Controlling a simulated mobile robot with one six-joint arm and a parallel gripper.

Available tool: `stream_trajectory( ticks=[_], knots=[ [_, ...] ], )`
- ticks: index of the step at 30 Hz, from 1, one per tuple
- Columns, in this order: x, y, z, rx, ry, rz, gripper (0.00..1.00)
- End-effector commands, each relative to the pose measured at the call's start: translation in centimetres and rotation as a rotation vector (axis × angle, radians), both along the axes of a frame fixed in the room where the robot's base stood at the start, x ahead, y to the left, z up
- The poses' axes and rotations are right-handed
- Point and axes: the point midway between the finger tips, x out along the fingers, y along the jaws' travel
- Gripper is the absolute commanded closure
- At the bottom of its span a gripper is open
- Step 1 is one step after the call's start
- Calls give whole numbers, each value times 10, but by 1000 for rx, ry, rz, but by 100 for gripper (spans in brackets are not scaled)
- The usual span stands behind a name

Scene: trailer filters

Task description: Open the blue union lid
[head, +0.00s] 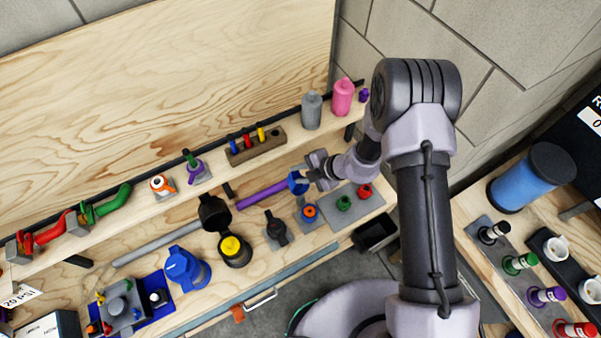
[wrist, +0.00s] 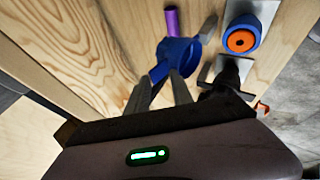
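The blue union lid (head: 297,182) stands raised above and behind its union. In the wrist view the lid (wrist: 178,54) is a blue round piece with a tab at the fingertips. The union body (head: 309,211) sits on a grey plate, its orange inside exposed; it also shows in the wrist view (wrist: 241,40), apart from the lid. My gripper (head: 310,180) is right beside the lid. In the wrist view its two fingers (wrist: 162,80) are apart, tips at the tab; whether they touch it is hidden.
A purple pipe (head: 262,194) lies just left of the lid. A black union with yellow inside (head: 232,249) and a black-handled valve (head: 275,229) stand left. Green and red fittings (head: 344,203) are to the right. A shelf with bottles (head: 312,110) runs behind.

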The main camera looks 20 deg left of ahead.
Motion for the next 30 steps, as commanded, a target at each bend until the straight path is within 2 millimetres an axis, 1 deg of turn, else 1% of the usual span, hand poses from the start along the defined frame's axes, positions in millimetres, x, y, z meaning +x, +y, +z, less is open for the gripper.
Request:
stream_trajectory(
  ticks=[7,11,14,21,24,27,30],
  knots=[
    [0,-1,1,-1,1,0,73],
    [0,-11,13,-1,-1,-4,73],
    [-1,-28,32,0,-1,-5,73],
    [-6,-80,92,-1,-3,-4,73],
    [-8,-96,111,-1,-2,-2,73],
    [-10,-108,123,0,0,-2,73],
    [-10,-114,129,0,0,-1,73]
  ],
)
